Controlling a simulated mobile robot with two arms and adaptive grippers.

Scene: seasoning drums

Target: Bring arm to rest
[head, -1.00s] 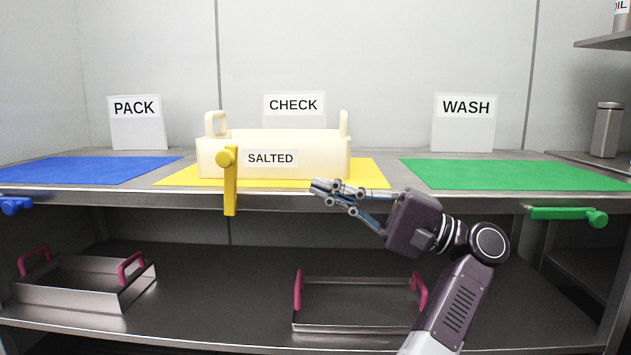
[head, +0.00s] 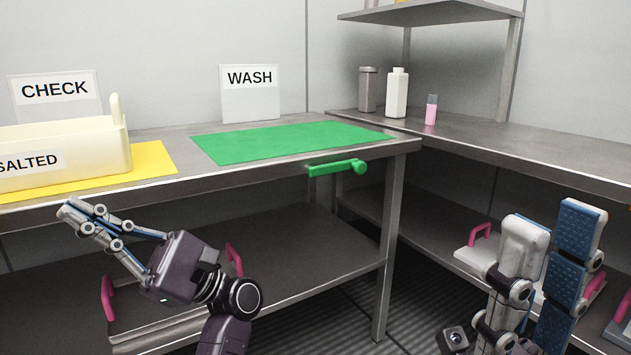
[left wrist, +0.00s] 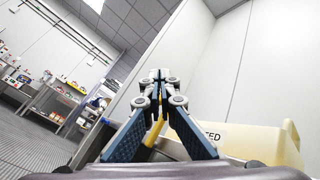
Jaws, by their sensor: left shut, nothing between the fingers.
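My left gripper (head: 82,212) is shut and empty. It hangs in front of the near edge of the table, below the cream bin labelled SALTED (head: 70,150), and does not visibly touch anything. In the left wrist view its fingertips (left wrist: 158,76) meet, with the cream bin (left wrist: 270,148) behind at the right. My right gripper (head: 552,225) is at the lower right of the head view, pointing up. Its two fingers stand apart with nothing visible between them.
The yellow mat (head: 155,160) lies under the bin; the green mat (head: 290,142) is bare. A green handle (head: 335,168) sticks out from the table edge. Bottles (head: 397,93) stand on the right counter. A metal tray (head: 150,322) with pink handles is on the lower shelf.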

